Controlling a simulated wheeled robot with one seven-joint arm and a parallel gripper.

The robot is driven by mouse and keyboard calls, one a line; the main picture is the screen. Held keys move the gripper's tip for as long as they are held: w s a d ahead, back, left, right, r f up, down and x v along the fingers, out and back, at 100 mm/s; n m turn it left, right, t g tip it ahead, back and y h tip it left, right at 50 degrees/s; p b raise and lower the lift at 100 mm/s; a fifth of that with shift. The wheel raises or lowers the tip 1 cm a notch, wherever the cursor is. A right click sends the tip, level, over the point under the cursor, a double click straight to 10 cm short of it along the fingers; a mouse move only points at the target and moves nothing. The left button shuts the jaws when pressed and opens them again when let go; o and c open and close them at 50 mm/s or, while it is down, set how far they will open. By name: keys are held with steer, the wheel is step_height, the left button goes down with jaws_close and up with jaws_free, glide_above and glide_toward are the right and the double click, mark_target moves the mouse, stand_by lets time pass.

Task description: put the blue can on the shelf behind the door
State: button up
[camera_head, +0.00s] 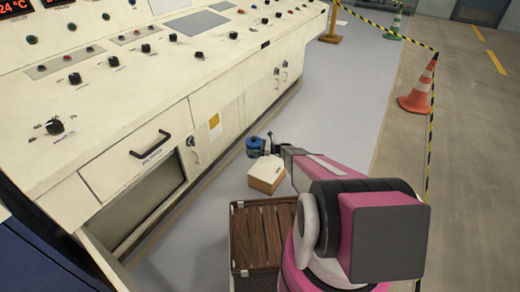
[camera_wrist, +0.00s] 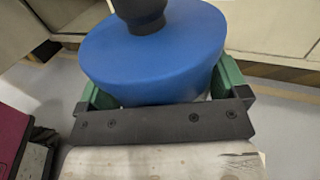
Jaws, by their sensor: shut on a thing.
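The blue can (camera_head: 253,147) is a squat blue cylinder with a dark knob on top. It also fills the upper middle of the wrist view (camera_wrist: 155,62). My gripper (camera_head: 266,145) is shut on it, with a green finger at each side of the can in the wrist view (camera_wrist: 165,95). The can is held in front of the cream control cabinet. An open compartment (camera_head: 145,205) shows low in the cabinet at left, with its door (camera_head: 100,258) swung out at the lower left. The shelf inside cannot be made out.
A pale box (camera_head: 267,172) shows just below my gripper. A brown slatted crate (camera_head: 265,235) stands nearer, beside my arm. A drawer handle (camera_head: 150,145) sticks out above the compartment. An orange cone (camera_head: 419,92) and striped tape are at right. Grey floor beyond is clear.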

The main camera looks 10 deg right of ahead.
mark_target(256, 141)
steer(key=shift+a+r, duration=0.1)
steer(key=shift+r, duration=2.45)
steer(key=shift+s+r, duration=0.1)
